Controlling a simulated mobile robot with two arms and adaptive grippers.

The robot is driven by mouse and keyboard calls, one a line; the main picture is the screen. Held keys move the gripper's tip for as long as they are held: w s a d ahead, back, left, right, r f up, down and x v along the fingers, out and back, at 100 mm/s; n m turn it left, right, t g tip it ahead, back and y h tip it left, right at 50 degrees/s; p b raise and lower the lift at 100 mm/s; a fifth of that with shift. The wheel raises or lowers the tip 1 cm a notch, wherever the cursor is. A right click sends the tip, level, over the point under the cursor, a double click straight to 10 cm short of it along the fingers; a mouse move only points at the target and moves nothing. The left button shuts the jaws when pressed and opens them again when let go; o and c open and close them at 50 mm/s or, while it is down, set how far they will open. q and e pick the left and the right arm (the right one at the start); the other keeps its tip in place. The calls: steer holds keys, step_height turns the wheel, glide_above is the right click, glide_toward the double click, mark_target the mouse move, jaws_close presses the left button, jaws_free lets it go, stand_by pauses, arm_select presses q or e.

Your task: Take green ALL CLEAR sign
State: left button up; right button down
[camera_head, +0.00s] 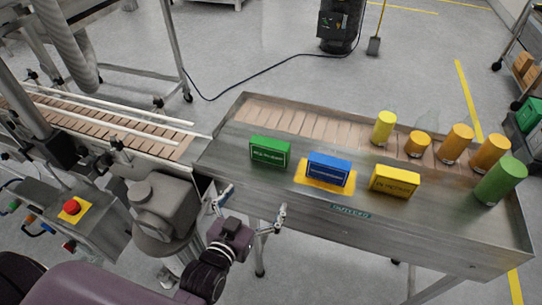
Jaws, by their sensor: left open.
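The green sign (270,152) stands upright on the left part of the steel outfeed table (310,215); its white lettering is too small to read surely. A blue sign (328,169) stands to its right on a yellow patch, and a yellow sign (395,181) stands further right. My left gripper (253,208) is open and empty, its fingers spread wide. It is in front of the table's near edge, below the green sign in the picture and apart from it. My right gripper is not in view.
Several yellow, orange and green cylinders (457,144) stand on the table's right side. A slatted conveyor (120,128) runs in from the left. A grey machine housing (160,203) and a red stop button (71,207) are left of my gripper. Bare tabletop lies around the signs.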

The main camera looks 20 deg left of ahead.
mark_target(268, 154)
arm_select(q)
steer(key=r, duration=0.1)
steer(key=r+t, duration=0.1)
steer(key=r, duration=0.1)
steer(key=a+r+t, duration=0.1)
steer(key=r, duration=0.1)
steer(key=shift+w, duration=0.3)
steer(key=shift+w+r+n+t+y, duration=0.15)
steer(key=shift+r+n+t+y, duration=0.15)
steer(key=shift+y, duration=0.1)
steer(key=shift+w+d+r, duration=0.1)
steer(key=shift+w+r, duration=0.05)
steer(key=shift+w, duration=0.1)
steer(key=w, duration=0.4)
steer(key=shift+w+d+p, duration=0.1)
steer(key=shift+w+p, duration=0.25)
steer(key=shift+p, duration=0.05)
steer(key=w, duration=0.6)
steer(key=shift+d, duration=0.15)
steer(key=shift+w+p, duration=0.3)
steer(key=shift+w, duration=0.05)
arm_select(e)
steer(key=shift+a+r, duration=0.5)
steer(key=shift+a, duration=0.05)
